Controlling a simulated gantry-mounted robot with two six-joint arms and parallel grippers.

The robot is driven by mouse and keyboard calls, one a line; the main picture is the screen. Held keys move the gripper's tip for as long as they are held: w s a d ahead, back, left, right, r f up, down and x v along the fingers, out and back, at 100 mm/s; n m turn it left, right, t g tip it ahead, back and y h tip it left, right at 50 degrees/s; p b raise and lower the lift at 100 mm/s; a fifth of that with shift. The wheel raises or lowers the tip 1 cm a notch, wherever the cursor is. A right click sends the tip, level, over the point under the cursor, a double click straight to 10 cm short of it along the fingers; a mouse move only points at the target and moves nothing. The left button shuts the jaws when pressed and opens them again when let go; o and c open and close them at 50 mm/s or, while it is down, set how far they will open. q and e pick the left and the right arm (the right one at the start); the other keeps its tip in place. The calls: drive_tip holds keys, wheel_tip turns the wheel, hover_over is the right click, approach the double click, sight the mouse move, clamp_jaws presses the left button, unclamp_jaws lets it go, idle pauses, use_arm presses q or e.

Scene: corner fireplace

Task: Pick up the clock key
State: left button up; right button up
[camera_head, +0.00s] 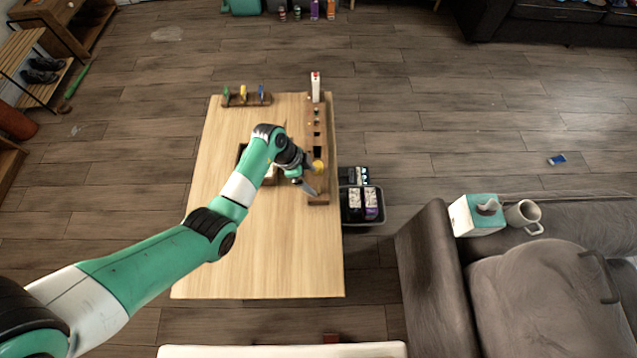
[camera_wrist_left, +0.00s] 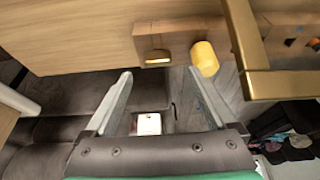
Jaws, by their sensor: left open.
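My left gripper (camera_head: 312,187) is over the right side of the wooden table, at the near end of a long dark wooden rack (camera_head: 318,198). In the left wrist view its two fingers (camera_wrist_left: 160,78) are spread wide with nothing between them. Just beyond the fingertips is the rack's wooden end (camera_wrist_left: 145,40) with a small brass-coloured piece (camera_wrist_left: 157,58) in it. I cannot tell whether this piece is the clock key. A yellow cylinder (camera_wrist_left: 204,58) is beside it, near the right fingertip, and shows in the head view (camera_head: 319,167). My right gripper is not in view.
A brass-coloured bar (camera_wrist_left: 245,35) stands close to the right finger. A red-and-white object (camera_head: 316,88) is at the rack's far end. A small rack with coloured items (camera_head: 246,99) is at the table's far left. The table's near half (camera_head: 270,260) is clear. A black bin (camera_head: 378,220) stands right of the table.

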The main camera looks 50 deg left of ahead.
sight(318, 187)
use_arm(q)
drive_tip(key=b+x, duration=0.2)
drive_tip(key=x, duration=0.1)
drive_tip(key=b+x, duration=0.1)
drive_tip(key=x, duration=0.1)
drive_tip(key=shift+s+d+f+b, duration=0.1)
drive_tip(key=shift+s+f+b, duration=0.1)
drive_tip(key=shift+b, duration=0.15)
drive_tip(key=shift+r, duration=0.1)
drive_tip(key=c, duration=1.3)
